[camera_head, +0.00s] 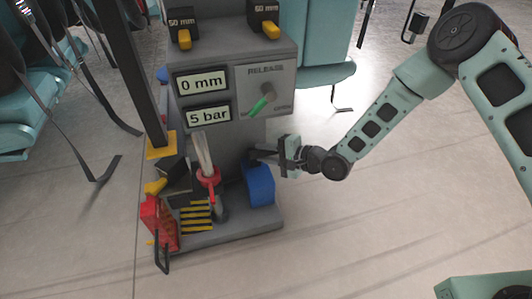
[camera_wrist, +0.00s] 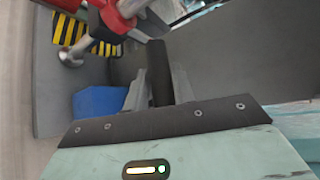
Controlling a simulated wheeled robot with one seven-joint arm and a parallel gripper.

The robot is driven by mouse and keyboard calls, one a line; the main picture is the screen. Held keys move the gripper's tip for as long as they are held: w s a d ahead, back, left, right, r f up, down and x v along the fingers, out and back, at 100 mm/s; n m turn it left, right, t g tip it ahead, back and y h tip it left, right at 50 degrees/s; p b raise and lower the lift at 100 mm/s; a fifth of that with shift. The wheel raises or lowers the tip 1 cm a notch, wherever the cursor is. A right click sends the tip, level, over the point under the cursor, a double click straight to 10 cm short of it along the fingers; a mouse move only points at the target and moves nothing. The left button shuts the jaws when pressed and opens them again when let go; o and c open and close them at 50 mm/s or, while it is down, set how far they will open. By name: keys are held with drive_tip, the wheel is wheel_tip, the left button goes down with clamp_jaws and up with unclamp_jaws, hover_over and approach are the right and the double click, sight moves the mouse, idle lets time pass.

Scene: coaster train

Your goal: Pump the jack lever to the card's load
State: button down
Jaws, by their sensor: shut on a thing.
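My gripper (camera_head: 270,153) is shut on a dark bar, apparently the grip of the jack lever (camera_wrist: 159,72), low on the right side of the grey stand. The bar stands between both fingers in the wrist view. The jack shows a red collar (camera_head: 208,178) and a pale upright rod (camera_head: 203,150); its red part (camera_wrist: 112,20) is also at the top of the wrist view. The displays read "0 mm" (camera_head: 202,82) and "5 bar" (camera_head: 208,115). The green release handle (camera_head: 258,106) slants on its panel. I cannot make out a load card.
A blue block (camera_head: 258,184) sits just below my gripper; it shows in the wrist view (camera_wrist: 98,102). Yellow-tipped holders marked 50 mm (camera_head: 182,35) and 60 mm (camera_head: 267,22) are on top. Red part (camera_head: 158,222) at left base.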

drive_tip(key=s+d+f+n+t+y+b, duration=0.1)
drive_tip(key=s+f+b, duration=0.1)
drive_tip(key=s+f, duration=0.2)
wheel_tip(320, 180, down, 2)
drive_tip(key=shift+d+t+b, duration=0.15)
drive_tip(key=shift+t+b, duration=0.15)
drive_tip(key=c, duration=1.2)
unclamp_jaws()
drive_tip(key=p+v, duration=0.5)
drive_tip(key=v, duration=1.2)
drive_tip(key=shift+d, duration=0.25)
